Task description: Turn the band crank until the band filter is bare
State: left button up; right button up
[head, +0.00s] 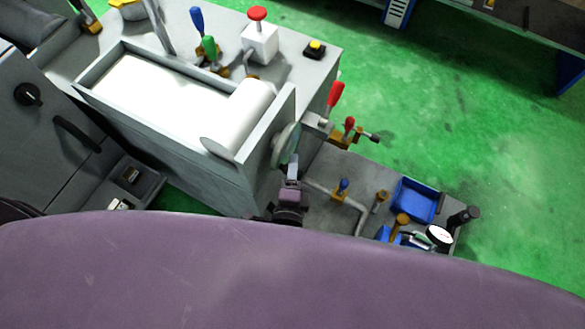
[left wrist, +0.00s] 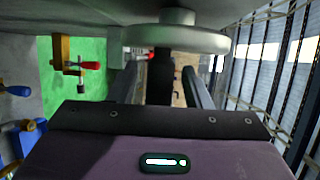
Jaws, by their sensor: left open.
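The band filter (head: 160,95) is a white sheet lying in a grey trough, with a rounded white roll at its right end. No chips or sludge show on it. The band crank (head: 286,146) is a pale round wheel on the right end wall of the trough; its rim also shows at the top of the left wrist view (left wrist: 180,40). My left gripper (head: 293,163) is open, right beside the wheel's lower edge. In the left wrist view its fingers (left wrist: 163,85) flank a dark upright shape; I cannot tell whether that is the crank's handle. My right gripper is not seen.
Red-handled levers (head: 335,95) stick out just right of the wheel. A lower grey shelf holds a bent pipe (head: 350,205), a blue bin (head: 415,200) and a dial gauge (head: 439,236). Green floor is free at right.

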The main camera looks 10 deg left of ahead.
pick_arm(q)
grip_shut()
jog(key=shift+f, duration=0.1)
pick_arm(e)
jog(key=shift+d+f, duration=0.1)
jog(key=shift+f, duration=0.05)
pick_arm(q)
jog(key=shift+f+t+b, duration=0.3)
jog(key=shift+b, duration=0.35)
pick_arm(e)
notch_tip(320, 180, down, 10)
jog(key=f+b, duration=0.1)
jog(key=b, duration=0.9)
pick_arm(q)
jog(key=n+t, duration=0.1)
jog(key=t, duration=0.1)
jog(key=w+f+n+t+y, duration=0.1)
jog(key=t, duration=0.1)
jog(key=f+n+t, duration=0.1)
jog(key=shift+w+d+t+b, duration=0.2)
jog(key=shift+d+t+b, duration=0.05)
jog(key=shift+t+b, duration=0.15)
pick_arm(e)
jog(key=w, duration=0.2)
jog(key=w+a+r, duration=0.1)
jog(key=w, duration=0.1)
pick_arm(q)
grip_release()
